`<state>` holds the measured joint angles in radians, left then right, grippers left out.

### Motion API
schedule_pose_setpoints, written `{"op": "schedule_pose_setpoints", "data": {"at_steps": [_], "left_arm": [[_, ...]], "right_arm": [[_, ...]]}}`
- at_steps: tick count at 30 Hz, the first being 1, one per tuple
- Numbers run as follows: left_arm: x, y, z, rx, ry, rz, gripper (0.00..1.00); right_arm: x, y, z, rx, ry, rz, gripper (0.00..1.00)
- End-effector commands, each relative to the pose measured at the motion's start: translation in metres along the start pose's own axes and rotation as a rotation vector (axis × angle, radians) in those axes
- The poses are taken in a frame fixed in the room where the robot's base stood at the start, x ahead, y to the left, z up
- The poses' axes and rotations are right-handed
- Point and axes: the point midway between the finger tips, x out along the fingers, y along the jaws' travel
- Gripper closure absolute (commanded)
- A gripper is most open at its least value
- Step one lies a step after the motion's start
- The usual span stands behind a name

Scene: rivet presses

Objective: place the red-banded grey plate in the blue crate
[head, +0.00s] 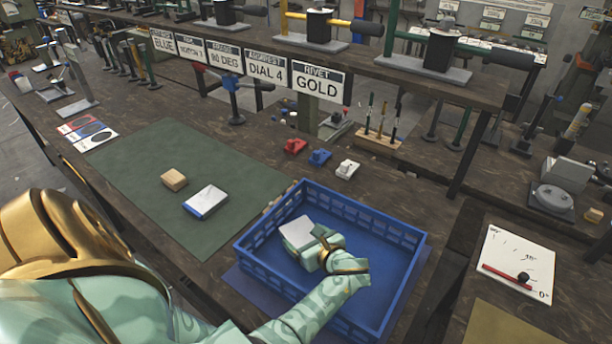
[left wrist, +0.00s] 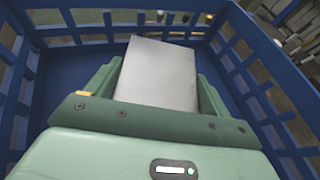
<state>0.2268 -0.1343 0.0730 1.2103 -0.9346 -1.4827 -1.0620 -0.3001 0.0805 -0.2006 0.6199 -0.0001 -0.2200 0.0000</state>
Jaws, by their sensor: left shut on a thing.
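My left gripper (head: 308,246) reaches into the blue crate (head: 258,232) and is shut on a grey plate (head: 297,229). In the left wrist view the plate (left wrist: 160,70) stands out between the two green fingers, with the crate's slotted walls (left wrist: 62,18) around it. No red band shows on the visible face of this plate; its gripped end is hidden by the gripper. The crate floor around the gripper looks empty. Whether the plate touches the floor cannot be told. My right gripper is not in view.
A blue-edged pale plate (head: 206,202) and a tan block (head: 174,180) lie on the green mat (head: 150,150) left of the crate. Red (head: 295,146), blue (head: 320,157) and white (head: 347,169) small parts sit behind the crate. A white sheet (head: 517,258) lies to its right.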

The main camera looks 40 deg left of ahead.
Motion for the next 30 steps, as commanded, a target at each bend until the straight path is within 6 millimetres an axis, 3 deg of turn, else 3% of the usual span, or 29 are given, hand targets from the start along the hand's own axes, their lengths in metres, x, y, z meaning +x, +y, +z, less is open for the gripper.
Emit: {"op": "schedule_pose_setpoints", "data": {"at_steps": [12,13,15,23,30], "left_arm": [[0.004,0.0,-0.009,0.001,-0.003,0.0,0.62],[0.004,0.001,-0.01,0.003,0.0,0.001,0.16],[0.004,0.001,-0.011,0.004,0.001,0.001,0.0],[0.004,0.002,-0.011,0.006,0.002,0.002,0.0],[0.0,0.003,0.005,0.004,0.002,0.001,0.0]], "right_arm": [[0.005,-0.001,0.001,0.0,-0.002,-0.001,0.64],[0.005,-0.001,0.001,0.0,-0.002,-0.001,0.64],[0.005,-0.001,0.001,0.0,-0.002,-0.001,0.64],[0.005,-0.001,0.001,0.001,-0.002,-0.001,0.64],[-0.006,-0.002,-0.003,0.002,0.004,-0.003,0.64]]}}
